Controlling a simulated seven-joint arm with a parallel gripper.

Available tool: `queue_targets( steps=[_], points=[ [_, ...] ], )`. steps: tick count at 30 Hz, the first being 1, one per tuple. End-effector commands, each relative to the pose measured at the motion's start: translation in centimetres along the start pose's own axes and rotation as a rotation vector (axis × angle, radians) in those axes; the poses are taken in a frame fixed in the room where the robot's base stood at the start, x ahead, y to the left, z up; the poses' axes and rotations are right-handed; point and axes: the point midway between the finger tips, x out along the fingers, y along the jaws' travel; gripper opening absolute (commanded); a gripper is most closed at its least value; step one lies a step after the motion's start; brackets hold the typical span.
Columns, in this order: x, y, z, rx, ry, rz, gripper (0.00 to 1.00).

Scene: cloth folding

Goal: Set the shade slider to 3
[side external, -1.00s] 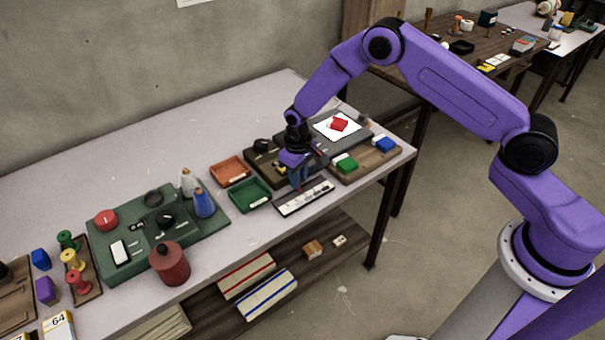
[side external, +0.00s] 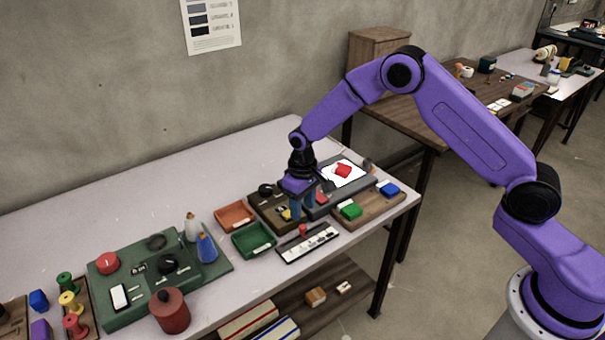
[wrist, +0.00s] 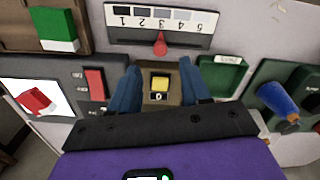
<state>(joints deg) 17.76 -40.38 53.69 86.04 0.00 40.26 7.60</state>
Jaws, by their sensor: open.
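The shade slider is a white strip in a dark frame (wrist: 190,42) with numbers from 1 to 5 and grey swatches. My gripper (side external: 301,212) is open and empty, just behind the slider and apart from the knob. In the wrist view its blue fingers (wrist: 160,80) straddle the view of a yellow button.
The yellow button (wrist: 160,83) sits on a brown box with a display reading 0. A grey device with a red switch (wrist: 95,83) stands beside it. Green (side external: 254,240) and orange (side external: 235,215) trays lie left of the slider. A wooden board with green and blue blocks (side external: 369,206) lies right.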

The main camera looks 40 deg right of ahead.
Motion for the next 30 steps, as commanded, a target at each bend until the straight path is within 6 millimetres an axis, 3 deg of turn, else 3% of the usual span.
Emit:
queue_targets(
  steps=[9,15,21,30],
  points=[
    [-6.8,-0.1,-0.1,-0.001,0.004,0.000,0.47],
    [-9.8,0.0,-0.1,-0.001,0.003,0.000,0.47],
    [-10.9,-0.1,0.0,-0.001,0.001,0.000,0.47],
    [-11.0,0.0,0.0,-0.001,0.000,0.000,0.47]
  ],
)
